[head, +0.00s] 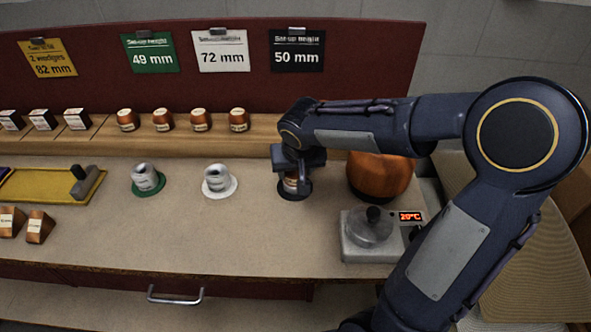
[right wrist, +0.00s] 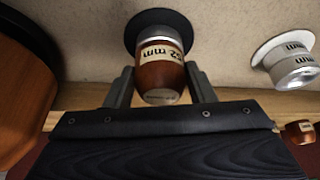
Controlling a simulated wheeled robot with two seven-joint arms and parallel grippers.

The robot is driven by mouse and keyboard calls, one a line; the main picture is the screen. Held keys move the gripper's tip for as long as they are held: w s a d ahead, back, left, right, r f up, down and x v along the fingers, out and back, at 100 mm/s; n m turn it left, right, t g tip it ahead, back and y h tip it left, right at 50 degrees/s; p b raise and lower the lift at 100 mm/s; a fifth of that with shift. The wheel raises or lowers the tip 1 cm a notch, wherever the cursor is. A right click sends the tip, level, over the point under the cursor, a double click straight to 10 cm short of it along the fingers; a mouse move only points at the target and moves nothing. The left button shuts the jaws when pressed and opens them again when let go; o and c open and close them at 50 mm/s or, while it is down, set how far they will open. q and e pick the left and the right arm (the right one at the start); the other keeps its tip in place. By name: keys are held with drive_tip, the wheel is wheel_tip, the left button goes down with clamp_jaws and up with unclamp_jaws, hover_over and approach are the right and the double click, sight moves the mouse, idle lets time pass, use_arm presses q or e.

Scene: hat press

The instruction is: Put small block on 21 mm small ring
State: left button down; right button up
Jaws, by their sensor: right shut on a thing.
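My right gripper (head: 290,186) is at the black disc (head: 306,187). In the right wrist view its two fingers (right wrist: 160,88) stand on either side of a small wooden block (right wrist: 160,78) with a cream label, and it is shut on this block. The block is lined up with a pale metal ring (right wrist: 158,35) on the black disc (right wrist: 137,28); the two look touching or nearly so. My left gripper is not in view.
Metal rings stand on a green disc (head: 148,191) and a white disc (head: 232,188) to the left. Several wooden blocks (head: 200,120) line the back shelf. A large orange-brown wooden form (head: 375,178) and a heater (head: 365,240) reading 20°C stand to the right.

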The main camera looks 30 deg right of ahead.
drive_tip(key=shift+f, duration=0.2)
drive_tip(key=o, duration=1)
drive_tip(key=shift+r, duration=0.1)
